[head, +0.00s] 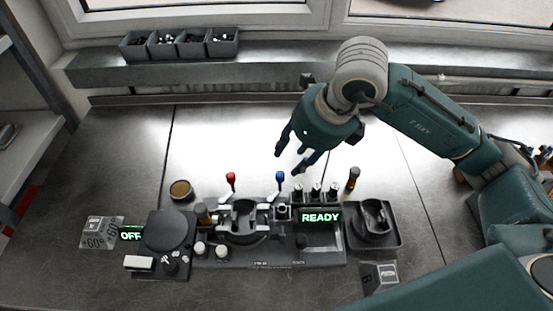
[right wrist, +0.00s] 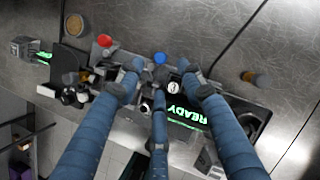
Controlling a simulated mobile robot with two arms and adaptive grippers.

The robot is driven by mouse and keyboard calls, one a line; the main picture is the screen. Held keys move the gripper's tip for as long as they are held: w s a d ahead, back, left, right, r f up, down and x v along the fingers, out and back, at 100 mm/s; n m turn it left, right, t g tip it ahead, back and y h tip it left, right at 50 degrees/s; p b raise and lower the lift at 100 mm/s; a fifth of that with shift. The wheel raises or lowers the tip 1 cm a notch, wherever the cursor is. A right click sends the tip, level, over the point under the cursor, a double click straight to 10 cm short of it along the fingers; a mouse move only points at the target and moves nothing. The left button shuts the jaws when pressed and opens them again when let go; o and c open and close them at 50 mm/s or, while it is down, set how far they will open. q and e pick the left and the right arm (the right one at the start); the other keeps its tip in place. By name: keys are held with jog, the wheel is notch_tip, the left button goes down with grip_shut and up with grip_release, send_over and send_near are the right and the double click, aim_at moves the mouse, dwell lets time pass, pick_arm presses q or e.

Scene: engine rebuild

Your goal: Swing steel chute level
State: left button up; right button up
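I cannot make out a clear steel chute in either view. A dark fixture panel (head: 270,252) on the steel bench carries a U-shaped metal cradle (head: 243,232), a red-topped lever (head: 231,179), a blue-topped lever (head: 280,204) and a lit READY display (head: 320,217). My right gripper (head: 290,160) hangs above and behind the panel, fingers pointing down, open and empty. In the right wrist view its spread fingers (right wrist: 160,82) overlap the panel near the blue knob (right wrist: 160,58), without clear contact. My left gripper is not in view.
A round dark plate with an OFF display (head: 131,234) is at left, beside a grey angle block (head: 101,233). A black tray (head: 372,224) stands right of the panel. Small bins (head: 180,44) sit on the back ledge. The bench behind the panel is mostly clear.

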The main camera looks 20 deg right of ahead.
aim_at(280, 174)
jog(key=p+x, duration=0.2)
jog(key=x, duration=0.6)
jog(key=shift+s+f, duration=0.1)
jog(key=shift+f, duration=0.15)
jog(key=shift+a+f+p, duration=0.2)
jog(key=shift+f+p, duration=0.15)
jog(key=shift+f, duration=0.3)
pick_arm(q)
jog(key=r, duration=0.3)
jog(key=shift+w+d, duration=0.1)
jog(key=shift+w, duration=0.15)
pick_arm(e)
jog(key=shift+w, duration=0.2)
